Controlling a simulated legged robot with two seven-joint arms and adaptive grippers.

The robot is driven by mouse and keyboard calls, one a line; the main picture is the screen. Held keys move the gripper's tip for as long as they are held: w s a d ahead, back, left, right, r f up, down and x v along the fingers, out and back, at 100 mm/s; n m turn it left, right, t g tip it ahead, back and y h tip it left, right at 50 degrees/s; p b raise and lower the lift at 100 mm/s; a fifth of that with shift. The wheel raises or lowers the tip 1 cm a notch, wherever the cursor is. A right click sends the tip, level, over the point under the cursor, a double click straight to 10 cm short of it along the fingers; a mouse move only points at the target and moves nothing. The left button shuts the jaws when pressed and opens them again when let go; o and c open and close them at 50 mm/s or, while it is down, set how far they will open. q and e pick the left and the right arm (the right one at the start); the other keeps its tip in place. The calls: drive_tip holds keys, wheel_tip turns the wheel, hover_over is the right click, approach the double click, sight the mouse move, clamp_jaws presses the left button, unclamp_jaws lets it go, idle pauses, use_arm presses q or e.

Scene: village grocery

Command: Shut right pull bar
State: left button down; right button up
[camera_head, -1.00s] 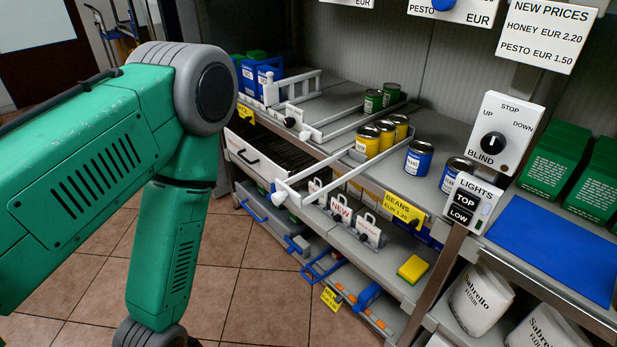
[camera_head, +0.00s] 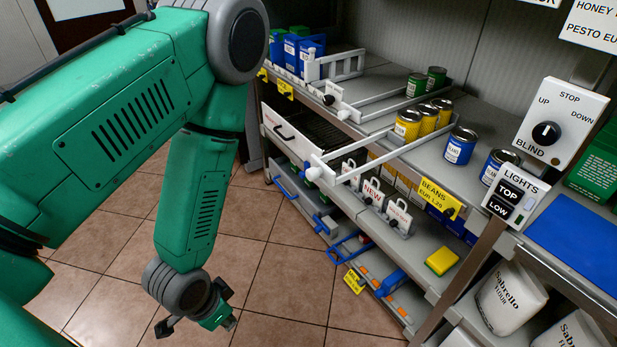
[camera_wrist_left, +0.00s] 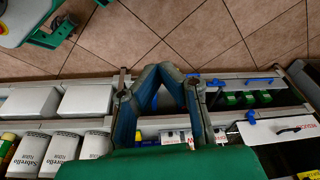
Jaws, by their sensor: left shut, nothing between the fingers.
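Two white pull bars run out over the front of the can shelf. The right one (camera_head: 345,168) ends in a white knob (camera_head: 314,173) and juts well past the shelf edge, beside the yellow cans. My left gripper (camera_head: 214,314) hangs low over the floor tiles, left of the shelves and well apart from both bars. In the left wrist view my left gripper (camera_wrist_left: 163,72) is shut and empty, its fingers meeting over the shelf fronts. My right gripper is not in view.
A white drawer front (camera_head: 283,137) and blue handles (camera_head: 285,190) stick out from the lower shelves. Blue cans (camera_head: 460,146) and yellow cans stand on the can shelf. A blind control box (camera_head: 560,120) and light switch (camera_head: 514,194) are at right. The tiled floor is clear.

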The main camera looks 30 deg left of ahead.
use_arm(q)
drive_tip(key=w+a+r+m+t+h+b, duration=0.2)
drive_tip(key=w+r+m+t, duration=0.3)
drive_tip(key=w, duration=0.5)
drive_tip(key=m+t+h+b, duration=0.4)
drive_tip(key=m+t+h, duration=0.1)
drive_tip(key=m, duration=1.1)
approach(308, 177)
drive_tip(key=b+x, duration=0.3)
drive_tip(key=x, duration=0.4)
drive_tip(key=shift+w+f, duration=0.1)
drive_tip(key=shift+f, duration=0.1)
drive_tip(key=shift+w+d, duration=0.15)
